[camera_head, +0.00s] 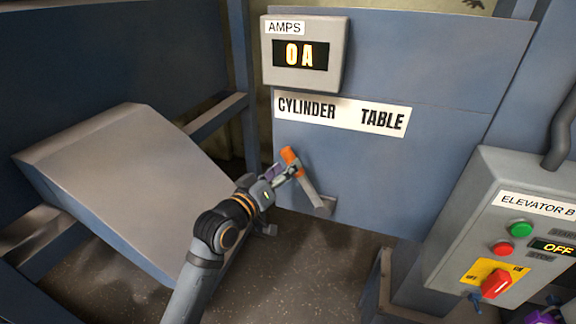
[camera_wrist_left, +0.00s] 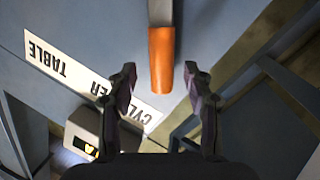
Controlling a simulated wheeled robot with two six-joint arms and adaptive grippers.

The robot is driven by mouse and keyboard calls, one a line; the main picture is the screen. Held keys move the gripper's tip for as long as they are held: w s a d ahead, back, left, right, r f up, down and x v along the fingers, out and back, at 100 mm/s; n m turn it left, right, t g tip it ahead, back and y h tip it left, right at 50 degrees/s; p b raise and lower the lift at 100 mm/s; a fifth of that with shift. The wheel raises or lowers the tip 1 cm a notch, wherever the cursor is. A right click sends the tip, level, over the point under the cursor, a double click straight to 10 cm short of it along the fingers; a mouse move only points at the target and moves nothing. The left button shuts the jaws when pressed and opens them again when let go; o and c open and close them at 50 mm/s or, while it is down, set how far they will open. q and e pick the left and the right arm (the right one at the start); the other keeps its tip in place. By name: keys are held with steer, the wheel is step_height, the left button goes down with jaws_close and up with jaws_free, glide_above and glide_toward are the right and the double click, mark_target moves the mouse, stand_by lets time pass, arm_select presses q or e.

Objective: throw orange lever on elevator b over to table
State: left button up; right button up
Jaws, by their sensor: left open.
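The lever has an orange grip (camera_head: 289,157) and a grey shaft that rises from a pivot low on the blue panel. It leans left, towards the CYLINDER side of the label. My left gripper (camera_head: 281,176) is open at the orange grip. In the left wrist view, the orange grip (camera_wrist_left: 161,62) reaches into the gap between the open fingers (camera_wrist_left: 163,88), with space visible on both sides. The CYLINDER / TABLE label (camera_head: 342,113) is above the lever. A purple part at the bottom right edge looks like my right gripper (camera_head: 541,316), mostly cut off.
An amps display (camera_head: 305,53) reads 0 A above the label. The elevator B control box (camera_head: 508,232) stands at right, with green and red buttons, a red switch (camera_head: 496,284) and a display reading OFF. A grey sloped chute (camera_head: 130,185) is at left, near my left arm.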

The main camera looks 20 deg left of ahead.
arm_select(q)
steer(key=shift+w+d+r, duration=0.1)
steer(key=shift+w+d, duration=0.1)
steer(key=shift+w, duration=0.9)
steer(key=shift+w+f, duration=0.2)
steer(key=shift+w, duration=0.05)
steer(key=shift+s, duration=0.15)
arm_select(e)
steer(key=shift+s+a+r, duration=0.1)
steer(key=shift+s+a, duration=0.1)
steer(key=shift+s, duration=0.35)
steer(key=shift+s+a+r, duration=0.1)
steer(key=shift+s+a, duration=0.05)
steer(key=shift+s, duration=0.4)
arm_select(q)
steer(key=shift+d, duration=0.1)
steer(key=shift+c, duration=1.3)
jaws_close()
arm_select(e)
steer(key=shift+w+d, duration=0.25)
